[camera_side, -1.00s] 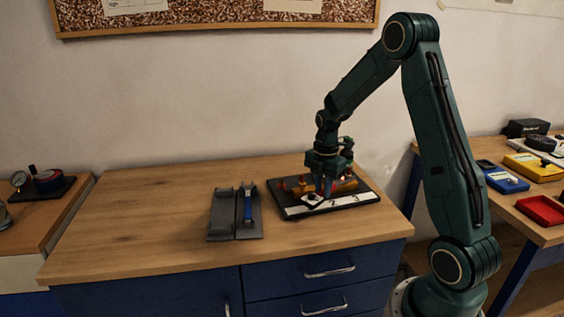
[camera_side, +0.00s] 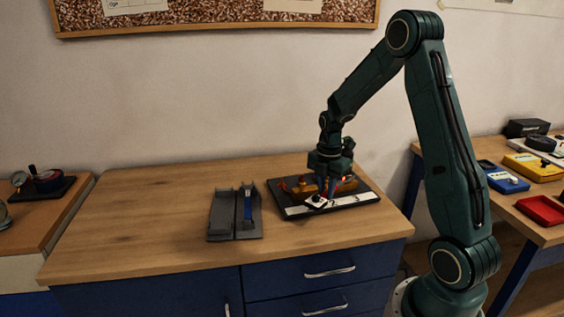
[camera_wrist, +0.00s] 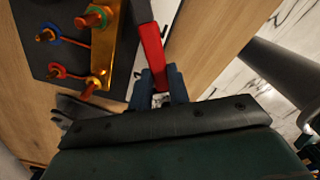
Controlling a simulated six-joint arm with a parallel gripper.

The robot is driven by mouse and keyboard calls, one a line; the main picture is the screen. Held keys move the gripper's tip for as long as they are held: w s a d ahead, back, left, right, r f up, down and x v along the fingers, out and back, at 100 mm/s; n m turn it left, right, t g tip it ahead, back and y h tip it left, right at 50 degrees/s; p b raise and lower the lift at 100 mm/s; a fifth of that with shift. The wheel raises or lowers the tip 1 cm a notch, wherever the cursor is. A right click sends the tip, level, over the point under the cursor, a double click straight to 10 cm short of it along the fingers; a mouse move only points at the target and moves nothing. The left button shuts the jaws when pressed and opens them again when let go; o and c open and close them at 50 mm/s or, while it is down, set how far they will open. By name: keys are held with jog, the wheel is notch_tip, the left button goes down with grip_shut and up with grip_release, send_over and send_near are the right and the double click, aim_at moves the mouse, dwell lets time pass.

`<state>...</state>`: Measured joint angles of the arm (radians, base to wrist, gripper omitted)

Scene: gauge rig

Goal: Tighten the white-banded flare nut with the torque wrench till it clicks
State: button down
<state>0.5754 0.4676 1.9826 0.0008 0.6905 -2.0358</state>
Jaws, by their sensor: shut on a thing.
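My gripper (camera_wrist: 161,88) is shut on a red-handled bar, which looks like the torque wrench (camera_wrist: 152,48). Its dark upper part runs along the edge of the brass manifold and out of the top of the wrist view, so its head is not seen. I cannot make out a white-banded flare nut in either view. In the side view my gripper (camera_side: 327,188) is low over the gauge rig board (camera_side: 352,202) and hides part of it.
A dark grey tool holder (camera_side: 221,216) stands left of the board, with a blue-handled tool (camera_side: 248,206) in its right slot; the left slot looks empty. The bench (camera_side: 130,215) is clear at left. A red tray (camera_side: 541,210) lies on the right table.

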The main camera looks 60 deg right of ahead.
aim_at(316, 196)
jog(key=shift+a, duration=0.2)
jog(key=shift+w+a, duration=0.1)
jog(key=shift+a, duration=0.95)
jog(key=shift+w+a, duration=0.1)
jog(key=shift+a, duration=0.6)
jog(key=shift+w+a, duration=0.1)
jog(key=shift+a, duration=0.45)
jog(key=shift+r, duration=0.25)
